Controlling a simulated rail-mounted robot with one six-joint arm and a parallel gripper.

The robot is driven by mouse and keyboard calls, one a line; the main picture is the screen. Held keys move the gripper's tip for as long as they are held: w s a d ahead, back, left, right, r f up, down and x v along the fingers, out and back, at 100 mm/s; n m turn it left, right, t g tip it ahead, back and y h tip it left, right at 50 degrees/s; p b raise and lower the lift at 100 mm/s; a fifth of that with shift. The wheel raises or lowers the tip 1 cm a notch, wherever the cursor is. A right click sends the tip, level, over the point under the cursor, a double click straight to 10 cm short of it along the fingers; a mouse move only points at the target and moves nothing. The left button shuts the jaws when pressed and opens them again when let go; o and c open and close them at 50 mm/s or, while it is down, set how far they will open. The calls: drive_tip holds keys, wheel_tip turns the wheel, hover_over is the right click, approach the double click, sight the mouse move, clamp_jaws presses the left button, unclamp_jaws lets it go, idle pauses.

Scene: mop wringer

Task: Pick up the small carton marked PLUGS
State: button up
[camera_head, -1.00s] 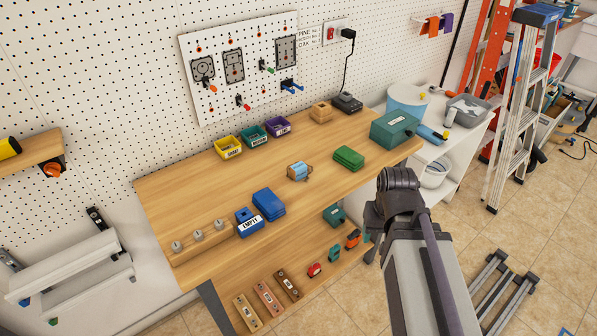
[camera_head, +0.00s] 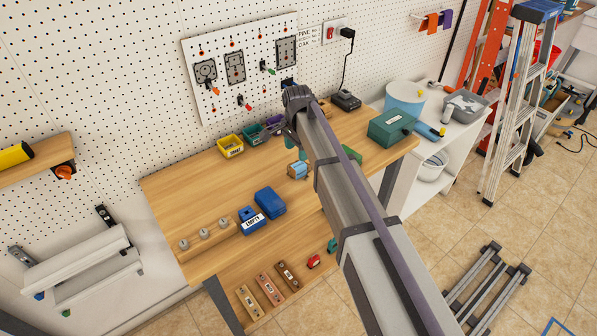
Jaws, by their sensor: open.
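No lettering reading PLUGS can be made out. A small tan box-like thing with a light-blue side (camera_head: 297,170) sits mid-bench, just below my gripper in the picture; I cannot tell whether it is the carton.
Yellow (camera_head: 230,146), teal (camera_head: 253,134) and purple bins line the wall. A blue EMPTY bin (camera_head: 252,220) and blue case (camera_head: 270,202) stand at front left. A green box (camera_head: 392,127) is at right. The bench's left part (camera_head: 190,190) is clear.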

sight(297, 166)
wheel_tip(297, 166, down, 5)
drive_tip(key=b, duration=0.3)
drive_tip(key=shift+r, duration=0.2)
drive_tip(key=f+b, duration=0.2)
drive_tip(key=b, duration=0.1)
drive_tip(key=f+b, duration=0.2)
drive_tip(key=f, duration=0.1)
drive_tip(key=shift+a+f+b, duration=0.2)
drive_tip(key=shift+f+b, duration=0.05)
drive_tip(key=shift+b, duration=0.15)
drive_tip(key=shift+r, duration=0.2)
drive_tip(key=c, duration=1)
wheel_tip(297, 166, up, 10)
drive_tip(key=p, duration=1)
drive_tip(key=shift+r+p, duration=0.15)
drive_tip(key=shift+p, duration=0.2)
